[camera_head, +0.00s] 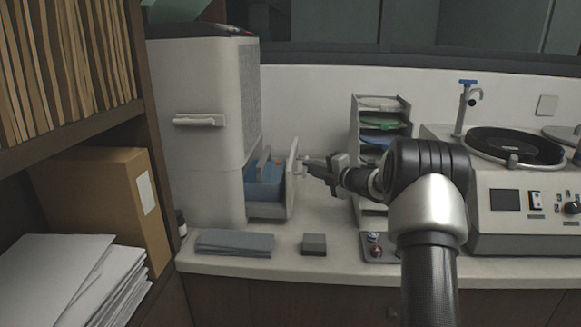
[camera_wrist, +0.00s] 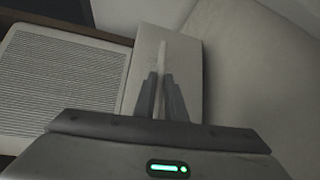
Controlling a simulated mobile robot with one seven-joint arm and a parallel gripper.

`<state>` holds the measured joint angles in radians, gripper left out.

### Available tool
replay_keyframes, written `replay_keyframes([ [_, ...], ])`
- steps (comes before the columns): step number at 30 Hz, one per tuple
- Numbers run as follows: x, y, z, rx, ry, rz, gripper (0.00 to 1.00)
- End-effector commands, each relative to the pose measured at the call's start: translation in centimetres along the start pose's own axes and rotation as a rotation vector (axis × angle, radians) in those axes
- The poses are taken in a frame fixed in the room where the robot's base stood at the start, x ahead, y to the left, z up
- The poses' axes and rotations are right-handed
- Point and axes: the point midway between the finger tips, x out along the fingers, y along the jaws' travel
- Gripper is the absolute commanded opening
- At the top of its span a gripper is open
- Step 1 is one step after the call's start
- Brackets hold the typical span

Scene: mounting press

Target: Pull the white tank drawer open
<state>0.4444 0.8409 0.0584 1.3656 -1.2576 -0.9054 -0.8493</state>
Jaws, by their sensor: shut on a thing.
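The white tank drawer (camera_head: 291,180) stands pulled out from the right side of a tall white machine (camera_head: 200,130). A blue tank (camera_head: 265,184) shows inside the drawer. My gripper (camera_head: 306,166) reaches in from the right at the drawer's front panel. In the wrist view, the two dark fingers of my gripper (camera_wrist: 161,98) are closed on a thin upright white handle (camera_wrist: 162,62) on the drawer front (camera_wrist: 185,75). The far part of the handle sticks out beyond the fingertips. The drawer's inside is hidden in the wrist view.
A grey folded cloth (camera_head: 235,242) and a small grey block (camera_head: 314,244) lie on the counter below the drawer. A tray rack (camera_head: 356,130) and a polishing machine (camera_head: 510,195) stand to the right. A shelf (camera_head: 150,185) with files is at left.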

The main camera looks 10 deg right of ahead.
Motion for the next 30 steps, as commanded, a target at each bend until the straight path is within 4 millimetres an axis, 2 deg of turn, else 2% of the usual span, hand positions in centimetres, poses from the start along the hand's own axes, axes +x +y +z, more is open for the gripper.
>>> replay_keyframes([
  [3,-0.8,-0.2,0.8,0.001,-0.002,0.000,0.00],
  [12,-0.8,-0.2,0.9,0.001,-0.002,0.000,0.00],
  [13,-0.8,-0.2,0.9,0.001,-0.002,0.000,0.14],
  [16,-0.8,-0.2,0.8,0.001,-0.001,0.000,0.30],
  [26,-1.0,-0.2,0.8,0.001,-0.001,0.000,0.30],
  [30,-2.5,-0.1,0.9,0.001,-0.002,-0.001,0.30],
])
